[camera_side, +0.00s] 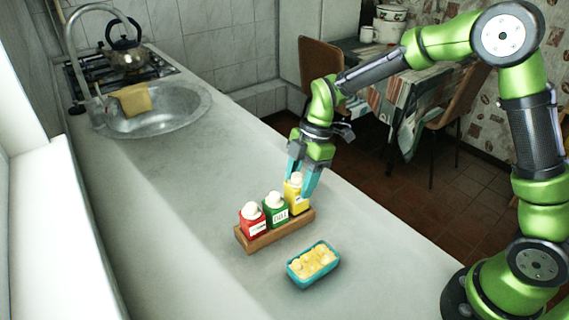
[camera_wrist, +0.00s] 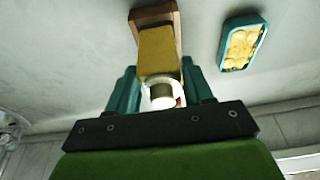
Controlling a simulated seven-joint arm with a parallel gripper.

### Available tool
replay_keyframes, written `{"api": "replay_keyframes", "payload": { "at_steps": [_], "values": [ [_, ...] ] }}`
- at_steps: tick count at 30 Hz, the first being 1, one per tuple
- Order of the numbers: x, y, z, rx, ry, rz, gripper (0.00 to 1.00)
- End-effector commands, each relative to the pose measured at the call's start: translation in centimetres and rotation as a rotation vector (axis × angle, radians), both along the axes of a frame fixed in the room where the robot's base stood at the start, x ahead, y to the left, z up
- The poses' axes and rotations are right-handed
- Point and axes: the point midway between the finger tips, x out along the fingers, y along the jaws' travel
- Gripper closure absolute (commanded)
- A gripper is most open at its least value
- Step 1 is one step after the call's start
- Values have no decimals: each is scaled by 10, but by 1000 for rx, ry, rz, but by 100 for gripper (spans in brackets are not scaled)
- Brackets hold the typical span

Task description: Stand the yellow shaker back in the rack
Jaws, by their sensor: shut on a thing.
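The yellow shaker (camera_side: 296,196) with a white cap is upright at the right end of the wooden rack (camera_side: 262,242). My gripper (camera_side: 303,182) is shut on it from above, one teal finger on each side. In the wrist view the yellow shaker (camera_wrist: 157,52) lies between the fingers of my gripper (camera_wrist: 160,88), and the end of the rack (camera_wrist: 154,15) shows beyond it. The shaker's base meets the rack's end in the side view; whether it is fully seated I cannot tell. A red shaker (camera_side: 252,221) and a green shaker (camera_side: 275,209) stand in the rack to its left.
A teal dish (camera_side: 313,264) of yellow pieces sits on the counter in front of the rack, and shows in the wrist view (camera_wrist: 243,42). The counter (camera_side: 190,190) left of the rack is clear.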

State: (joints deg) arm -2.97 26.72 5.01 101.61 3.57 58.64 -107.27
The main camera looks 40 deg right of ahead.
Motion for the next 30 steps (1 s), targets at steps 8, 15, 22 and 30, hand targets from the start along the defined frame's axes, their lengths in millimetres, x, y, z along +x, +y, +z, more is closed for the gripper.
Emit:
{"api": "replay_keyframes", "payload": {
  "at_steps": [8,15,22,30],
  "values": [
    [0,0,-6,0,0,-1,78],
    [0,0,-10,1,-1,-1,78],
    [0,0,-15,1,-1,-1,78],
    [0,0,-20,1,0,-1,78]
  ]
}}
